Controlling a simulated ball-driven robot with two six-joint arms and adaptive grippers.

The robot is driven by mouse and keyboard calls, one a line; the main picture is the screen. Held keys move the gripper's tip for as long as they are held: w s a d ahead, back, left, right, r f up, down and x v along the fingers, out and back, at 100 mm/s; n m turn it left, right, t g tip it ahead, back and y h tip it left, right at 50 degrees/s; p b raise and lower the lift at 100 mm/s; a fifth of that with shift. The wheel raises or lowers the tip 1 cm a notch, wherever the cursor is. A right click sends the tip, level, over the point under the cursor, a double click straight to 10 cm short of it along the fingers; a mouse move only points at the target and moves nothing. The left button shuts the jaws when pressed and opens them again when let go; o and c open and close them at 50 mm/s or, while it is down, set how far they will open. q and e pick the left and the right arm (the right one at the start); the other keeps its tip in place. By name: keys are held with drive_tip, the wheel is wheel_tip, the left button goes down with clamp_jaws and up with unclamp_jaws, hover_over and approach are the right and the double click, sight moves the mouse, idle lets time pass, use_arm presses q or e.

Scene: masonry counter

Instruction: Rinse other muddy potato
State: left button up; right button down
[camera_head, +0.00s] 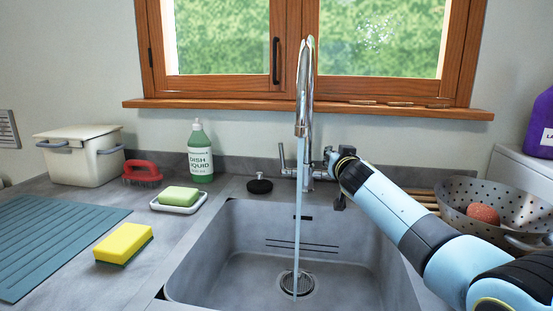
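A reddish-brown potato (484,214) lies in the grey perforated colander (517,205) at the right; I cannot tell whether mud is on it. No other potato shows. Water (297,215) runs from the chrome tap (304,100) straight down to the drain (297,283) of the grey sink (235,260). My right arm reaches in from the right across the sink's back right corner. Its gripper (335,183) is just right of the tap's base, small and partly hidden by its wrist, so its opening is unclear. My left gripper is out of view.
On the left counter are a yellow sponge (123,243), a green soap bar on a white dish (180,198), a red brush (142,173), a dish liquid bottle (200,155), a white bin (80,153) and a blue ribbed mat (50,245). A black plug (260,184) sits behind the sink.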

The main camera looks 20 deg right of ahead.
drive_tip(key=shift+w+d+f, duration=0.2)
drive_tip(key=shift+s+a+r, duration=0.1)
drive_tip(key=shift+s+r, duration=0.15)
idle(0.5)
drive_tip(key=c, duration=1.4)
unclamp_jaws()
drive_tip(key=shift+o, duration=0.2)
drive_tip(key=f+v, duration=0.1)
drive_tip(key=v, duration=1.1)
drive_tip(key=shift+r, duration=0.45)
